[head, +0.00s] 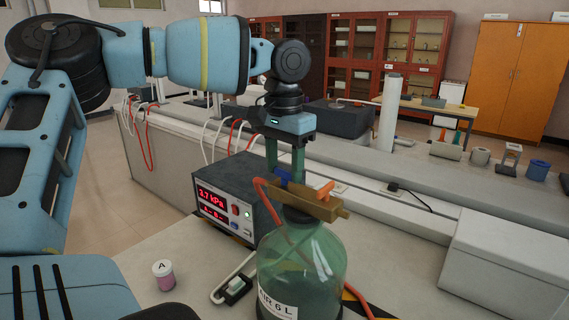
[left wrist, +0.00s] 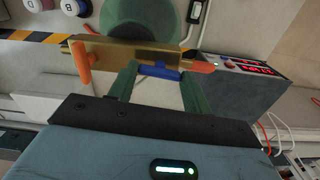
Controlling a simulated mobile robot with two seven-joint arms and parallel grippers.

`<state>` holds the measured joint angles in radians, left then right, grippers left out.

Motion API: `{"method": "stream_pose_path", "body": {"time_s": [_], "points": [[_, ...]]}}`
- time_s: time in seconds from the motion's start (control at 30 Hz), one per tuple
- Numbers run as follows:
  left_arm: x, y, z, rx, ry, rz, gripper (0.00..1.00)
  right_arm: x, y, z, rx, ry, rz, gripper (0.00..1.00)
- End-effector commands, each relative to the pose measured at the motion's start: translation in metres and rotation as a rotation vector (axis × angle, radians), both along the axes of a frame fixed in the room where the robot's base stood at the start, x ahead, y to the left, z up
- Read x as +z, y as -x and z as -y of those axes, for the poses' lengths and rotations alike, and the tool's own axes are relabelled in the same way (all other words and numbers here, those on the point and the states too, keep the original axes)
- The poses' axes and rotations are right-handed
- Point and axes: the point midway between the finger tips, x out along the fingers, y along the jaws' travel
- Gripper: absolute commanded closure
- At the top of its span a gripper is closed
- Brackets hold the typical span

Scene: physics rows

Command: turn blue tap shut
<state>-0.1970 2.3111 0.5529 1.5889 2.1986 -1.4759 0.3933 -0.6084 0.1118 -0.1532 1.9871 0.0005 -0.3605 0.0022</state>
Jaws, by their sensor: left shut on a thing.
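The blue tap (head: 282,175) sits on top of a brass block (head: 312,203) at the neck of a green glass bottle (head: 305,262). In the left wrist view the blue tap (left wrist: 160,71) lies between my two green fingertips, roughly along the brass block (left wrist: 120,52). My left gripper (head: 287,172) points down from above and is shut on the blue tap; it also shows in the left wrist view (left wrist: 160,73). The fingers partly hide the tap in the head view. An orange tap (head: 326,190) stands on the block beside it. My right gripper is not in view.
A pressure box (head: 226,203) reading 3.7 kPa stands left of the bottle. An orange hose (head: 263,191) runs near the block. A jar marked A (head: 163,274) and a switch (head: 236,288) are on the bench. A grey-white case (head: 510,255) is at the right.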

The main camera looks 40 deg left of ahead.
Motion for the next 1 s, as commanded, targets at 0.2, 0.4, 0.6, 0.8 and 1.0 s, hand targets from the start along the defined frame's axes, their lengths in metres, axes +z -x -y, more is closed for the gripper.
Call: {"method": "stream_pose_path", "body": {"time_s": [0.2, 0.4, 0.6, 0.8, 1.0], "points": [[0.0003, -0.0002, -0.0001, -0.166, 0.000, 0.000, 0.74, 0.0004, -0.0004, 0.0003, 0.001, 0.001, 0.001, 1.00], [0.0003, 0.0000, -0.0002, -0.355, 0.000, 0.000, 0.74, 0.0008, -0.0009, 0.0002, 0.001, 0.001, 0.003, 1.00], [0.0006, -0.0002, -0.0001, -0.546, -0.001, 0.001, 0.74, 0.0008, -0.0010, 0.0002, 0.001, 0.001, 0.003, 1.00], [0.0010, -0.0001, 0.0000, -0.736, -0.001, 0.001, 0.74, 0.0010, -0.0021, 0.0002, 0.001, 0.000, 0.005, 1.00], [0.0007, 0.0000, 0.0000, -0.925, 0.000, 0.001, 0.74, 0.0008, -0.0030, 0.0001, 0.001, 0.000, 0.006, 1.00]]}}
